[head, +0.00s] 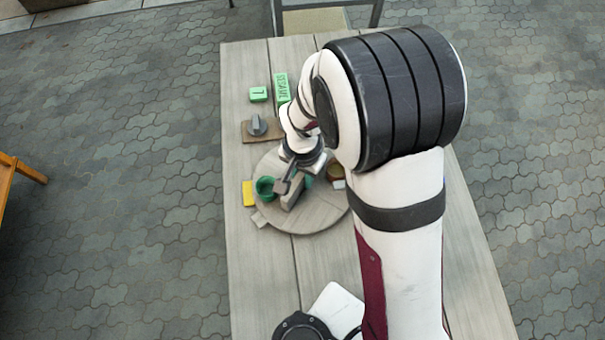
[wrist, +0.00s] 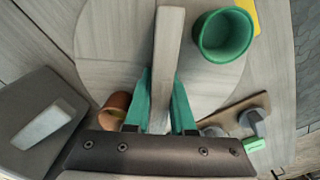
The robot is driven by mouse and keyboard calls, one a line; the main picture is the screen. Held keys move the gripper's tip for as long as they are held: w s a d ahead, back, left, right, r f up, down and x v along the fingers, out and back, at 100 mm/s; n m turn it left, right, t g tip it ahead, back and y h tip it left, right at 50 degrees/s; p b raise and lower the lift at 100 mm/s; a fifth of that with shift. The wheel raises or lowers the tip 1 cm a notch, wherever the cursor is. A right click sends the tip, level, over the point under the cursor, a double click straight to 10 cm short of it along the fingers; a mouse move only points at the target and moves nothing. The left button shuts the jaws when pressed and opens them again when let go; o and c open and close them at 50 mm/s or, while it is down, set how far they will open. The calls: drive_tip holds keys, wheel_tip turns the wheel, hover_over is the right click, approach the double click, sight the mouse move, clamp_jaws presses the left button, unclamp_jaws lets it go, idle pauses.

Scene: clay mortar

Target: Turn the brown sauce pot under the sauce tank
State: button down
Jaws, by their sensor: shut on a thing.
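A round grey-brown turntable (head: 318,222) lies on the table; it also shows in the wrist view (wrist: 105,50). An upright grey bar (wrist: 168,45) rises over the turntable. My gripper (wrist: 160,100) is shut on this bar with its teal fingers on both sides. In the head view my gripper (head: 298,183) is above the turntable's middle. The brown pot (wrist: 115,106) stands left of the fingers in the wrist view, partly hidden by my gripper. A green pot (wrist: 225,36) stands at the opposite side. A grey block (wrist: 35,95) at the left may be the sauce tank; I cannot tell.
A yellow tag (head: 248,193) lies by the green pot. A brown board with a grey knob (head: 257,125) lies beyond the turntable, near a green block marked 1 (head: 258,94) and a green SESAME block (head: 281,88). My arm hides the table's right. The near left table is clear.

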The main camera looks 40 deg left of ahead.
drive_tip(key=shift+n, duration=2.8)
drive_tip(key=c, duration=0.8)
unclamp_jaws()
drive_tip(key=shift+o, duration=0.2)
wheel_tip(320, 180, up, 16)
drive_tip(key=shift+d, duration=0.1)
